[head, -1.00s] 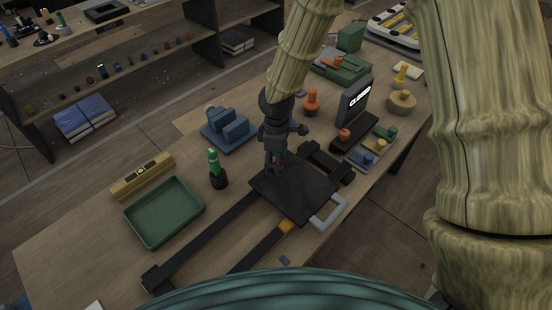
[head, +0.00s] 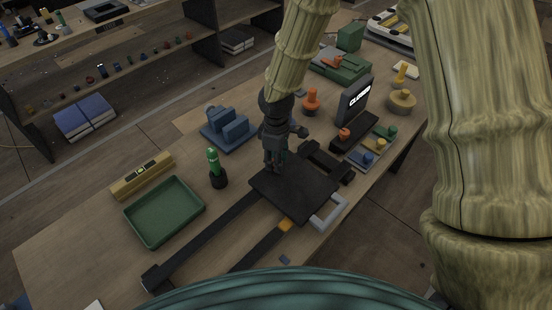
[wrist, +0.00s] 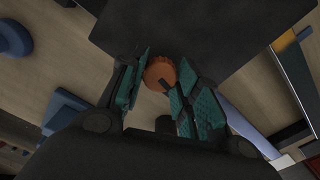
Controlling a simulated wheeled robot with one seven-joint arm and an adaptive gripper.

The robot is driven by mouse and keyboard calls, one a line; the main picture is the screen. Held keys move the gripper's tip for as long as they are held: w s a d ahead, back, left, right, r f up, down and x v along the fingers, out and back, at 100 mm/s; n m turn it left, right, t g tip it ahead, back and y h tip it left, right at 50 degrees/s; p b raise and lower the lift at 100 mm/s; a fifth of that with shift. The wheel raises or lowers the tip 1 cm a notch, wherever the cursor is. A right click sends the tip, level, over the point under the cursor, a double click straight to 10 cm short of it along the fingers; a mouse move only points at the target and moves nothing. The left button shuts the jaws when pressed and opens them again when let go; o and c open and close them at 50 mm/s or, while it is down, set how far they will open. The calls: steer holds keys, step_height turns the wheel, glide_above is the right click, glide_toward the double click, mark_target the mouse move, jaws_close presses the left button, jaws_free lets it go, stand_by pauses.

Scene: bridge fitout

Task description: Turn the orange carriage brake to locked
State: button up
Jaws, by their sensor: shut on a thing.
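The orange carriage brake (wrist: 160,74) shows in the wrist view as a round, ridged knob between the teal finger pads, at the edge of the dark carriage plate. My gripper (wrist: 162,88) is shut on it, with a pad on each side. In the head view my gripper (head: 274,168) points down at the back left edge of the black carriage plate (head: 305,197), and its fingers hide the brake. Any lock marking on the brake cannot be made out.
Two dark rails (head: 205,240) run toward the front left. A grey frame handle (head: 328,212) sits at the carriage's right. A "CLOSED" sign (head: 357,98) stands behind right.

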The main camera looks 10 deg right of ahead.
steer(key=m, duration=0.4)
steer(key=shift+m, duration=0.3)
steer(key=m, duration=0.3)
steer(key=shift+m, duration=0.3)
steer(key=m+p, duration=0.1)
steer(key=m, duration=0.3)
steer(key=shift+m, duration=2.1)
steer(key=o, duration=1.1)
steer(key=shift+c, duration=0.2)
step_height(320, 180, up, 12)
